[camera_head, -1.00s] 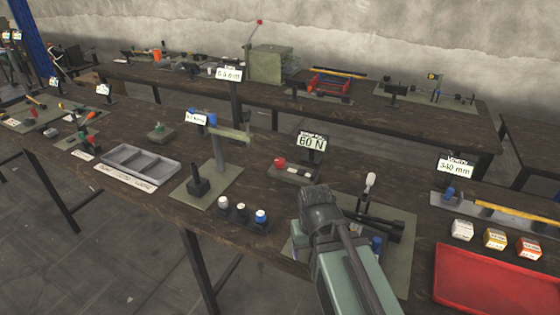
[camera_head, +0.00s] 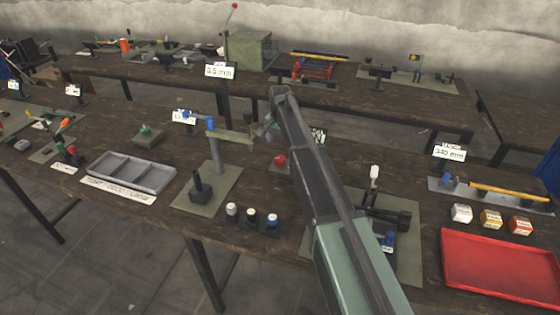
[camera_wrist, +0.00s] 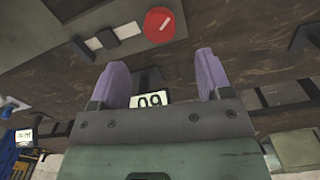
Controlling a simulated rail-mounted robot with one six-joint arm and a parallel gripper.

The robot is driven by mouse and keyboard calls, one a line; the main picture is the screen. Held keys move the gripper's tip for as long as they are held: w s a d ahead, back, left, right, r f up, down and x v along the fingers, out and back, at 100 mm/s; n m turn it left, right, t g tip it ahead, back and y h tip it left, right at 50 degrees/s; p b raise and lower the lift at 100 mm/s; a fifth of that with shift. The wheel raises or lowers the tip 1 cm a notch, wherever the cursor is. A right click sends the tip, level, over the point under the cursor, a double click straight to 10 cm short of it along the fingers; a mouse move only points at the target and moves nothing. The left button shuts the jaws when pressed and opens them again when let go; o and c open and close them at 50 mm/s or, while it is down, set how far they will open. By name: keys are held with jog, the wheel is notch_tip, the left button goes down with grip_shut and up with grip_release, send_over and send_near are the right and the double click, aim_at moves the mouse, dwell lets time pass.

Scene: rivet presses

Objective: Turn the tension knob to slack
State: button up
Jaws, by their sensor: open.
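The red tension knob (camera_wrist: 159,25), a round disc with a white pointer line, is at the top of the wrist view. Its pointer slants toward the upper right there. In the head view the knob (camera_head: 280,160) shows left of my arm, on a small plate. My gripper (camera_wrist: 161,70) has two purple fingers spread apart with nothing between them. The knob lies beyond the fingertips, apart from them. A sign reading 60 (camera_wrist: 150,99) appears upside down between the fingers; in the head view my arm mostly hides it.
A lever press (camera_head: 375,190) is to the right. Small capped jars (camera_head: 251,215), a grey divided tray (camera_head: 131,173) and a red tray (camera_head: 500,264) are on the same bench.

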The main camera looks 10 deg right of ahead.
aim_at(280, 157)
notch_tip(280, 157, down, 9)
jog(key=b, duration=0.7)
jog(key=shift+r, duration=0.35)
jog(key=shift+c, duration=0.2)
jog(key=c, duration=0.9)
jog(key=shift+n, duration=0.5)
jog(key=n, duration=0.4)
jog(key=shift+n, duration=2.9)
